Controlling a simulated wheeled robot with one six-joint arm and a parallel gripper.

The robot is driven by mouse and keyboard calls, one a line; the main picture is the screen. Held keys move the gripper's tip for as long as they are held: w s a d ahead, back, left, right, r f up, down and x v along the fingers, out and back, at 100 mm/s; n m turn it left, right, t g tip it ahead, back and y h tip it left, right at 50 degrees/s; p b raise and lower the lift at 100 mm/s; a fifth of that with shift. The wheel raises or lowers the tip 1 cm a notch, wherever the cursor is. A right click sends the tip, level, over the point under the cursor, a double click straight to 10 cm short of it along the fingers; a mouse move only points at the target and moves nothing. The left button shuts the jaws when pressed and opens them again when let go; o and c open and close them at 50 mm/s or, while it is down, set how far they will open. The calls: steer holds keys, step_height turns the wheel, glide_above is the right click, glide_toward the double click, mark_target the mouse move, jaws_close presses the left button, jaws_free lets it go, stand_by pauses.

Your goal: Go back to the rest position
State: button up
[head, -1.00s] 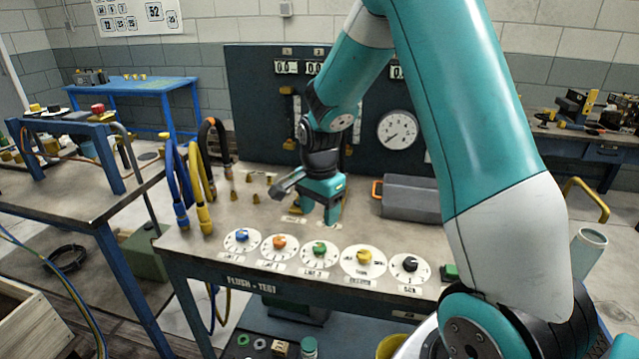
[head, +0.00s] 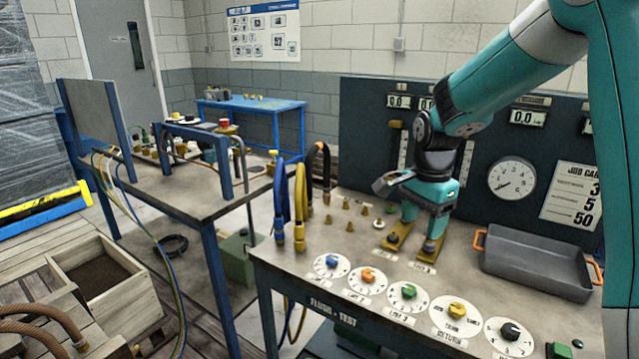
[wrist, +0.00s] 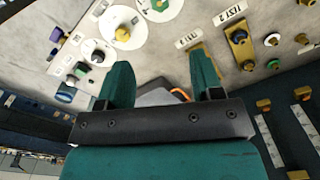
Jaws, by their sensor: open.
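The head view does not clearly show whether the fingertips touch the fittings.
A row of coloured dial knobs (head: 408,291) lines the bench front. A grey tray with orange handles (head: 535,262) lies to the right. Blue hoses (head: 281,213) and yellow hoses (head: 299,207) hang at the bench's left. The gauge panel (head: 368,110) stands behind.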

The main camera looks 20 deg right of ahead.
steer(key=s+a+r+n+y, duration=0.2)
steer(key=s+a+r+n, duration=0.1)
steer(key=s+a+n, duration=0.8)
steer(key=s+a+r+n+y, duration=0.2)
steer(key=s+a+r+n, duration=0.1)
steer(key=s+a+n, duration=0.7)
steer(key=shift+s+a+r+n, duration=0.2)
steer(key=shift+s+a+n, duration=0.15)
steer(key=shift+a+n, duration=0.4)
steer(key=shift+s+a+n, duration=0.1)
steer(key=shift+s+n, duration=0.2)
steer(key=shift+n, duration=0.05)
